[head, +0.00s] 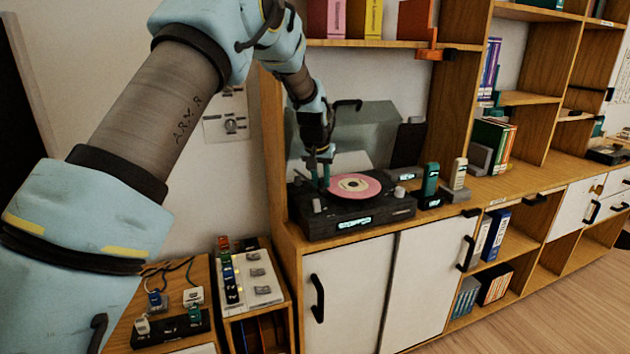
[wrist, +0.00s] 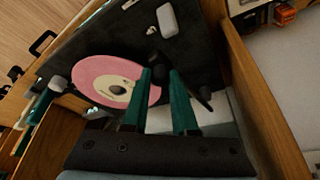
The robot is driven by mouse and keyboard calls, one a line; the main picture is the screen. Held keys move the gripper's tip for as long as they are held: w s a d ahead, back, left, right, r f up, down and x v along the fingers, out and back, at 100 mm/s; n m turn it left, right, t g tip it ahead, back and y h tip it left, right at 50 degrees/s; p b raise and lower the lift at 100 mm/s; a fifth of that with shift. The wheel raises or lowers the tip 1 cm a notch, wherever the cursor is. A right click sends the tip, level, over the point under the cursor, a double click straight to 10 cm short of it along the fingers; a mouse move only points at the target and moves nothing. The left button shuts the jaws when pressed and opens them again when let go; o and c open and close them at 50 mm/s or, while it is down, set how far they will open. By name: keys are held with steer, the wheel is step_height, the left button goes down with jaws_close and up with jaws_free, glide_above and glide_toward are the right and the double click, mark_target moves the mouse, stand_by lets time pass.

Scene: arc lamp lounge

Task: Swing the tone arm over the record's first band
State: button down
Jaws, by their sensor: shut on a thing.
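The black turntable (head: 362,218) stands on the wooden cabinet top and carries a pink record (head: 372,188) with a cream label. In the wrist view the record (wrist: 95,72) lies left of my fingers. My gripper (head: 321,182) points down over the turntable's left part, beside the record. In the wrist view its two teal fingers (wrist: 163,76) are closed around a thin dark part, which looks like the tone arm (wrist: 156,61). Most of the tone arm is hidden by the fingers or lost against the dark deck. I cannot tell where its tip lies relative to the record's bands.
A raised clear lid (head: 368,125) stands behind the turntable. A teal handset (head: 430,180) and a white one (head: 458,174) stand to the right. A control panel (head: 262,290) sits low at the left. A shelf with books is above.

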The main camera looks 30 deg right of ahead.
steer(key=d+n, duration=0.2)
steer(key=d, duration=0.1)
steer(key=shift+w+r+t+y+p, duration=0.1)
steer(key=shift+t+y+p, duration=0.2)
steer(key=shift+t, duration=0.1)
steer(key=shift+w+d+n+y+p, duration=0.15)
steer(key=shift+w+d+n, duration=0.05)
steer(key=shift+d+n, duration=0.4)
steer(key=shift+w+d+n+y+p, duration=0.2)
steer(key=shift+d+n, duration=0.2)
steer(key=shift+d, duration=0.25)
steer(key=c, duration=0.7)
jaws_free()
steer(key=b+v, duration=0.3)
steer(key=v, duration=0.7)
steer(key=shift+s+a+r, duration=0.15)
steer(key=shift+s+r, duration=0.05)
steer(key=shift+r, duration=0.1)
